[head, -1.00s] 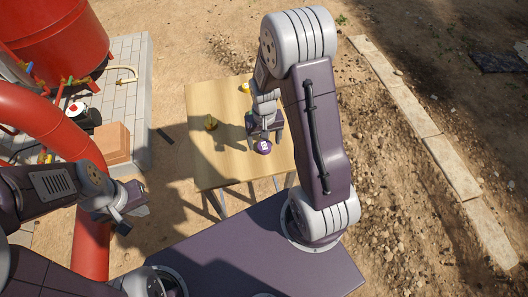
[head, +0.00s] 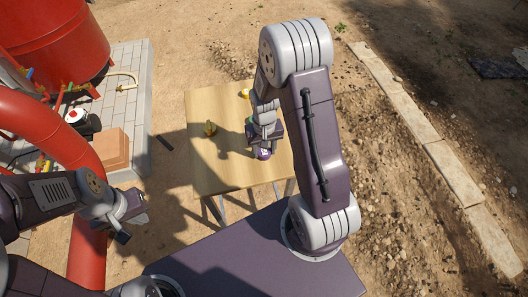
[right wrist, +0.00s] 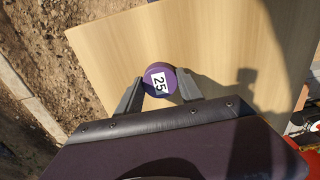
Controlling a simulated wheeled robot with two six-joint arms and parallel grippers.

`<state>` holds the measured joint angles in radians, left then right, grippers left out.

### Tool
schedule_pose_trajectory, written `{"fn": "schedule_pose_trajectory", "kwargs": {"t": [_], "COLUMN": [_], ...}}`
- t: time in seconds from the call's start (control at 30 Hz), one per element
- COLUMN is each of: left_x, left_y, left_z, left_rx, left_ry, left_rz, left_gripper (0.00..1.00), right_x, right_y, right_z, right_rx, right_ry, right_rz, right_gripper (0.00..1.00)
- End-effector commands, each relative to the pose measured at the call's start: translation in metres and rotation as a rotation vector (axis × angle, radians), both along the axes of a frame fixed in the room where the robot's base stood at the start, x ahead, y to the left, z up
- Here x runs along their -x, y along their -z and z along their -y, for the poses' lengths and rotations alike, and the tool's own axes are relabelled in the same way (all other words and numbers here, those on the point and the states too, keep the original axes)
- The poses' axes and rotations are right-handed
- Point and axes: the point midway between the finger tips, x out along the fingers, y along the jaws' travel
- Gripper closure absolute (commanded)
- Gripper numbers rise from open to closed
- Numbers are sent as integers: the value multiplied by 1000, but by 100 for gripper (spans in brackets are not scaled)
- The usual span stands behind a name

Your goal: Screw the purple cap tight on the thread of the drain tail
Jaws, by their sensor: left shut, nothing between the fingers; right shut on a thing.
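The purple cap (right wrist: 157,70) has a white label reading 25. My right gripper (right wrist: 158,91) is shut on it, with one finger on each side. In the head view the cap (head: 263,154) shows partly below my right gripper (head: 262,143), over the near right part of the table. I cannot tell whether the cap touches the table top. My left gripper (head: 128,222) is shut and empty, at the left in front of the red pipe. I cannot make out the drain tail or its thread for sure.
A red pipe (head: 60,125), a red tank (head: 55,40) and an orange-brown block (head: 110,150) stand at the left. The table's left part has free room.

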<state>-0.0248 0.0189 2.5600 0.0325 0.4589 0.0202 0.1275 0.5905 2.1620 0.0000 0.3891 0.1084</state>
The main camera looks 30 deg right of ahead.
Motion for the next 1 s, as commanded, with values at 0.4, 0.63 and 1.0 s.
{"fn": "schedule_pose_trajectory", "kwargs": {"t": [0.4, 0.63, 1.0], "left_x": [0, 0, 0], "left_y": [-56, -64, -63], "left_z": [0, 0, 0], "left_rx": [0, 0, 0], "left_ry": [0, 0, 0], "left_rz": [0, 0, 0], "left_gripper": [100, 100, 100], "right_x": [0, 0, 0], "right_y": [-58, -66, -65], "right_z": [0, 0, 0], "right_rx": [0, 0, 0], "right_ry": [0, 0, 0], "right_rz": [1, 0, 0], "right_gripper": [100, 100, 100]}}
